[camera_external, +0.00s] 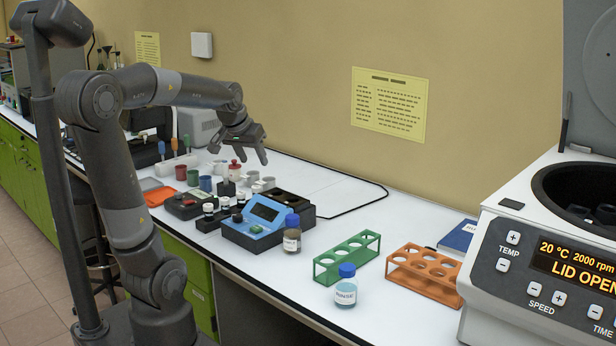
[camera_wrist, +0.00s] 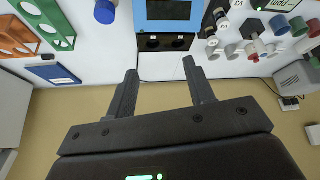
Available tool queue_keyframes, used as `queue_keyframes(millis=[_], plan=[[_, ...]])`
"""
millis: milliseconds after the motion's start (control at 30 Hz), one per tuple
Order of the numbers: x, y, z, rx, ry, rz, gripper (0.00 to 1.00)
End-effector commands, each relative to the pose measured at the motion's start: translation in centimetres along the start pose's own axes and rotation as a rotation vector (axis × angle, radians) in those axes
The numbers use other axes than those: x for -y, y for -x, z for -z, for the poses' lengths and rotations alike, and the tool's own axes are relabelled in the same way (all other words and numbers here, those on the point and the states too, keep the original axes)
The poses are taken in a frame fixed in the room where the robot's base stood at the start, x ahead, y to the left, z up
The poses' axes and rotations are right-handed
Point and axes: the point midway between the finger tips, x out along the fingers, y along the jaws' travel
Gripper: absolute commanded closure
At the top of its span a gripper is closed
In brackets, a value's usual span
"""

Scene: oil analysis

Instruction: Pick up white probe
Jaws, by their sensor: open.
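I cannot make out a white probe for certain in either view. My gripper (camera_external: 252,156) is open and empty, raised above the bench behind the blue device (camera_external: 257,222). In the wrist view my gripper (camera_wrist: 160,68) has its two fingers wide apart, with only bench edge and wall between them. The blue device also shows in the wrist view (camera_wrist: 168,10), beyond the fingertips, with a black block with two round wells (camera_wrist: 165,43) at its near side. Small white and grey cups (camera_wrist: 231,50) and a white piece with a red top (camera_wrist: 258,44) lie right of it.
A brown bottle with a blue cap (camera_external: 292,240), a blue-capped clear bottle (camera_external: 345,291), a green rack (camera_external: 346,262) and an orange rack (camera_external: 424,279) stand on the right. The white centrifuge (camera_external: 500,222) has its lid open.

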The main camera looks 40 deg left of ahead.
Motion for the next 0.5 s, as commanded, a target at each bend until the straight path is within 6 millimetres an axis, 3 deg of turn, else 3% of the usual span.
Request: queue_keyframes(millis=[200, 500], plan=[[5.8, -5.0, 6.5, -0.004, 0.133, 0.072, 0.51], [16.2, -12.7, 12.6, -0.018, 0.294, 0.180, 0.51]])
